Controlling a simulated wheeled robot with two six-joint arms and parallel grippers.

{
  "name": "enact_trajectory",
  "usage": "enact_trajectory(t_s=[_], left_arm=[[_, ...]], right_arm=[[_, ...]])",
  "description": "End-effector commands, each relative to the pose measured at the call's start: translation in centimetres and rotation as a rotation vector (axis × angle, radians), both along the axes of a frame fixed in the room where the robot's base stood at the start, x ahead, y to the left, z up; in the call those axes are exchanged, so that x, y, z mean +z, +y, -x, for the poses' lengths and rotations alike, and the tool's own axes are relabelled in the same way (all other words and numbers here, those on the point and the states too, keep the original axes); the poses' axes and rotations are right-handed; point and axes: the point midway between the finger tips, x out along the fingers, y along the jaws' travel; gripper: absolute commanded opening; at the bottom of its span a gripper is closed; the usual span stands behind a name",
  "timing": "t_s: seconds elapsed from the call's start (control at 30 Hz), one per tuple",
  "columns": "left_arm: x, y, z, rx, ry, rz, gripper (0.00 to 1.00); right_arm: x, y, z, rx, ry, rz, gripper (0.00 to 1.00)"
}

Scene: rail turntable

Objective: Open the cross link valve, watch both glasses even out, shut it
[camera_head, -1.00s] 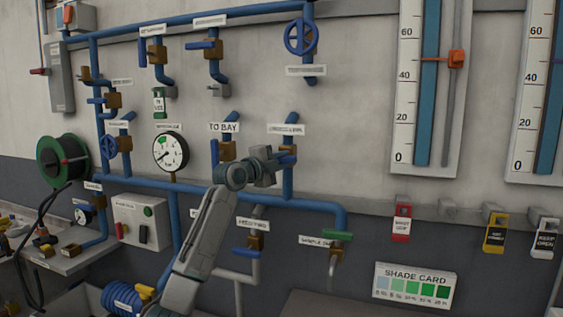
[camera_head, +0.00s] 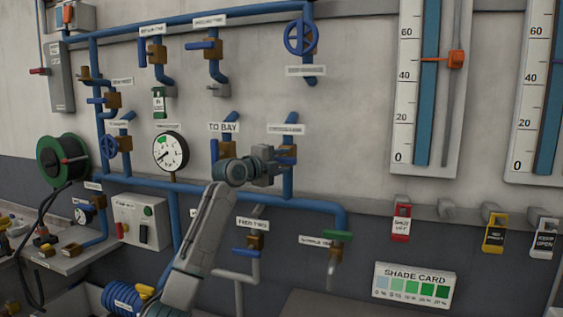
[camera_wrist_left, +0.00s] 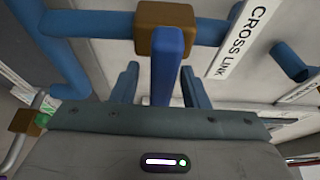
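The cross link valve has a brass body (camera_wrist_left: 167,28) on a blue pipe and a blue lever (camera_wrist_left: 165,70), beside the CROSS LINK label (camera_wrist_left: 243,38) in the left wrist view. My left gripper (camera_wrist_left: 160,80) is open, with one finger on each side of the lever and gaps showing. In the head view my left gripper (camera_head: 283,158) covers part of the valve. The two glasses are tall scales with blue columns, a left one (camera_head: 430,100) and a right one (camera_head: 549,110). Their column tops are outside the picture. My right gripper is not in view.
The TO BAY valve (camera_head: 227,150) is just left of my gripper. A blue pipe (camera_head: 315,204) runs below, with a green-handled tap (camera_head: 337,236). An orange marker (camera_head: 456,59) sits beside the left glass. Red, yellow and black tags hang at the right.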

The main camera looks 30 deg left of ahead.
Motion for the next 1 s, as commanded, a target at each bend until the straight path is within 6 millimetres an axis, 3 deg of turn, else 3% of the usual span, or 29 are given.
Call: enact_trajectory(t_s=[0.37, 0.8, 1.0], left_arm=[[-0.1, 0.1, 0.6, 0.001, -0.003, 0.0, 0.42], [-0.3, 1.4, 8.5, 0.002, -0.001, -0.004, 0.42], [-0.1, 1.7, 10.3, 0.001, -0.001, -0.001, 0.42]], right_arm=[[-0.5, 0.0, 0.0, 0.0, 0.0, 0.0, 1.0], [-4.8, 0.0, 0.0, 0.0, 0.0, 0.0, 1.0], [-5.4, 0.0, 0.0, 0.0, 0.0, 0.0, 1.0]])
